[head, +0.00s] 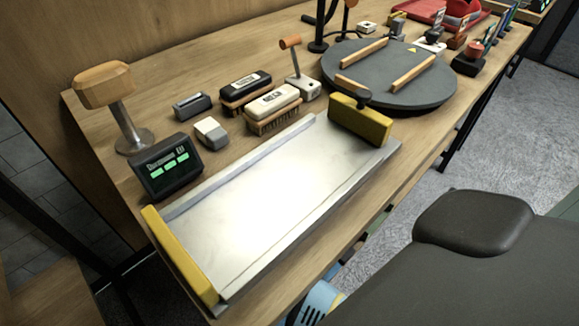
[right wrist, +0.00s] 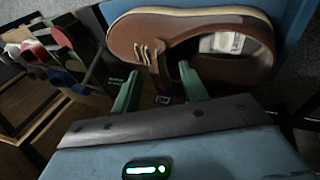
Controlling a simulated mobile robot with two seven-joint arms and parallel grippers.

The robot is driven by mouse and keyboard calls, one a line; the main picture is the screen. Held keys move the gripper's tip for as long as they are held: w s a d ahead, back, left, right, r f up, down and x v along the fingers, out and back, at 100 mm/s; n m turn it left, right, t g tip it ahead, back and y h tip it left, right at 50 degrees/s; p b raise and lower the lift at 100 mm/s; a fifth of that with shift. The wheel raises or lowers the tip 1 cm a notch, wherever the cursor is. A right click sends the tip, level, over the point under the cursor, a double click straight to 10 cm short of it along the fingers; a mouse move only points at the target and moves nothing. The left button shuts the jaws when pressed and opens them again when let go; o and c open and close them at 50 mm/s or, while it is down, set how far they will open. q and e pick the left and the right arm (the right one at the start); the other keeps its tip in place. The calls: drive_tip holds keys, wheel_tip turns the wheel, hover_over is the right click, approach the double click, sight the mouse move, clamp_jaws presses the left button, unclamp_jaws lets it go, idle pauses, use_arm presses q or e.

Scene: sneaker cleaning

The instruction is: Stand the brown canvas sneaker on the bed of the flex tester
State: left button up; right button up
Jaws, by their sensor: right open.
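The brown canvas sneaker (right wrist: 190,45) shows in the right wrist view, with a pale sole edge, light laces and a white label inside its opening. It lies over a blue surface. My right gripper (right wrist: 160,85) is open, its two green fingers at the near side of the sneaker. A brown part of the shoe shows between the fingers; I cannot tell whether they touch it. The flex tester's bed (head: 270,205) is a bare metal plate on the bench in the head view, with a yellow block at each end. My left gripper is not in view.
A display box (head: 167,168), two brushes (head: 272,107) and a wooden-topped post (head: 120,110) stand behind the bed. A dark round turntable (head: 388,75) is to its right. The bench's front edge runs close along the bed. Several coloured items (right wrist: 45,45) show left in the wrist view.

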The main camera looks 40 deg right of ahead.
drive_tip(key=p+v, duration=0.1)
drive_tip(key=v, duration=0.4)
drive_tip(key=shift+r, duration=0.1)
drive_tip(key=s+f+t+y, duration=0.1)
drive_tip(key=s+f+y, duration=0.15)
drive_tip(key=s, duration=0.85)
drive_tip(key=s+f+t+y, duration=0.1)
drive_tip(key=s+f+y, duration=0.15)
drive_tip(key=s, duration=0.85)
drive_tip(key=s+d+r+t+y, duration=0.1)
drive_tip(key=s+d+r+t, duration=0.1)
drive_tip(key=s+r, duration=0.3)
drive_tip(key=shift+s+r+y, duration=0.3)
drive_tip(key=shift+s+r, duration=0.05)
drive_tip(key=shift+s, duration=0.5)
